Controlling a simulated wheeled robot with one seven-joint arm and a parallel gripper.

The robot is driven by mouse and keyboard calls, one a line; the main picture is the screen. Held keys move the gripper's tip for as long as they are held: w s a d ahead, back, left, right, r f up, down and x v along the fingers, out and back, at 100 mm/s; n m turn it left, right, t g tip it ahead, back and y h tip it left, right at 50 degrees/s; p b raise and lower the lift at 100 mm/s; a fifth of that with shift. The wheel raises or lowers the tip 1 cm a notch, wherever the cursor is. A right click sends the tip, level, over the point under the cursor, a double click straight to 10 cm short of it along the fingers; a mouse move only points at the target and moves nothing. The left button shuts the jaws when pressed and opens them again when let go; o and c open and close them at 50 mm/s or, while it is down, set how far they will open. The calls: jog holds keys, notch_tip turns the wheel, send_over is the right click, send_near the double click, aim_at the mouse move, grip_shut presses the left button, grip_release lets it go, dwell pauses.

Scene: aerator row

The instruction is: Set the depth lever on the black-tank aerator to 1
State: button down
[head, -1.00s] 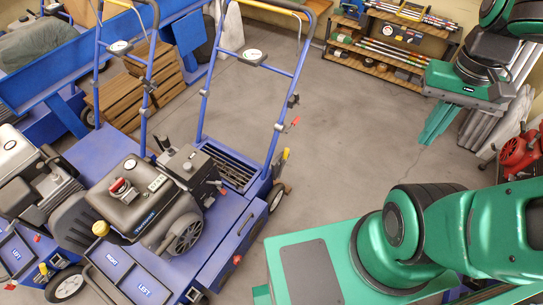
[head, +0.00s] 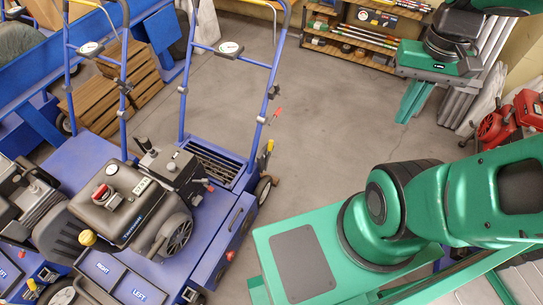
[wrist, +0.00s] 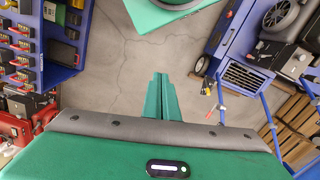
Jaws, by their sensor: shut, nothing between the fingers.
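The black-tank aerator (head: 120,208) stands at left in the head view, a blue machine with a dark tank, engine and tall blue handle. A red-tipped lever (head: 275,115) sticks out from its handle side, and a yellow-topped lever (head: 267,150) stands by its rear wheel. I cannot tell which is the depth lever or read a setting. My gripper (head: 408,104) is shut and empty, well to the right of the aerator over open floor. In the wrist view its fingers (wrist: 162,92) point at bare floor; part of the aerator (wrist: 245,75) shows at upper right.
Another blue aerator (head: 25,195) stands close at left. Wooden slats (head: 105,95) lie behind. A shelf rack (head: 350,45) stands at the back, red machines (head: 500,122) at right. Clear concrete floor (head: 320,130) lies between the aerator and my gripper.

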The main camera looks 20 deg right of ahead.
jog(key=c, duration=2.4)
grip_release()
jog(key=shift+c, duration=0.2)
jog(key=o, duration=0.5)
jog(key=shift+s+r, duration=0.15)
jog(key=shift+s, duration=0.25)
jog(key=o, duration=0.3)
jog(key=shift+d+r, duration=0.1)
jog(key=w+d+f+m+g+h, duration=0.15)
jog(key=w+f, duration=0.25)
jog(key=w, duration=0.4)
jog(key=w+d+f+m+h, duration=0.1)
jog(key=w+f+m+h, duration=0.2)
jog(key=w, duration=0.5)
jog(key=t+h, duration=0.6)
jog(key=t, duration=0.1)
send_over(270, 147)
jog(key=s+d, duration=0.4)
jog(key=d, duration=0.1)
notch_tip(270, 147, down, 28)
jog(key=s+a+f+n+t+y, duration=0.1)
jog(key=s+a+f+n+t, duration=0.15)
jog(key=a+f, duration=0.45)
jog(key=s+a+f+n+t+y, duration=0.1)
jog(key=a+f+t+y, duration=0.2)
jog(key=f, duration=0.7)
jog(key=shift+h, duration=0.45)
jog(key=x, duration=1.1)
jog(key=shift+w+r, duration=0.2)
